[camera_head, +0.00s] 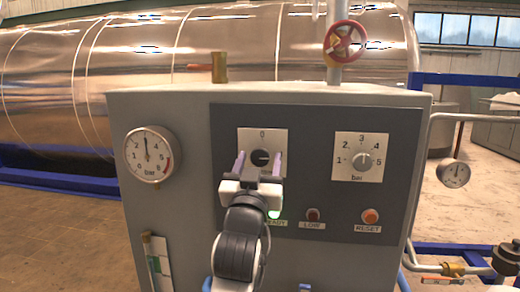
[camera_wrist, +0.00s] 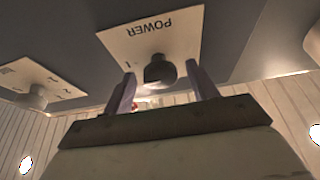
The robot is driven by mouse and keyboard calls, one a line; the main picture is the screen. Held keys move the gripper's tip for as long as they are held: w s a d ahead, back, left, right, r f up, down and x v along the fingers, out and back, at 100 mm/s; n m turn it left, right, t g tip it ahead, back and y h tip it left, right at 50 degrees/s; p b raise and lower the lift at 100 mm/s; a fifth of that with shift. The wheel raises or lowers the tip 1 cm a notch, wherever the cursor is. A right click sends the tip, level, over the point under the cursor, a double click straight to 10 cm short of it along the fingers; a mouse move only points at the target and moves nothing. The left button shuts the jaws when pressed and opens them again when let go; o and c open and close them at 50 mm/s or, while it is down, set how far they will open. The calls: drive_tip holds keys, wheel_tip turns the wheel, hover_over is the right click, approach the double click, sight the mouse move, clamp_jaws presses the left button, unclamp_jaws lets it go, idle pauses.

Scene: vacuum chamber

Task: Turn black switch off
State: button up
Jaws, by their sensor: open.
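The black switch (camera_head: 260,157) is a round knob on a white plate at the upper left of the panel. A "0" shows above it in the head view. In the wrist view the black switch (camera_wrist: 159,70) is on a plate marked POWER, seen upside down. My gripper (camera_head: 260,160) is open in front of the plate, with one finger on each side of the knob. In the wrist view my gripper (camera_wrist: 161,80) also has its fingers spread to both sides of the knob, with gaps between. Whether the fingertips touch the plate is unclear.
A grey bar selector knob (camera_head: 363,160) is to the right. Below are a lit green READY lamp (camera_head: 274,214), a dark LOW lamp (camera_head: 313,214) and an orange RESET button (camera_head: 370,216). A gauge (camera_head: 149,155) is at left. A red valve wheel (camera_head: 344,41) rises above the box.

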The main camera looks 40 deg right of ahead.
drive_tip(key=shift+x, duration=0.9)
drive_tip(key=shift+c, duration=0.2)
drive_tip(key=c, duration=0.9)
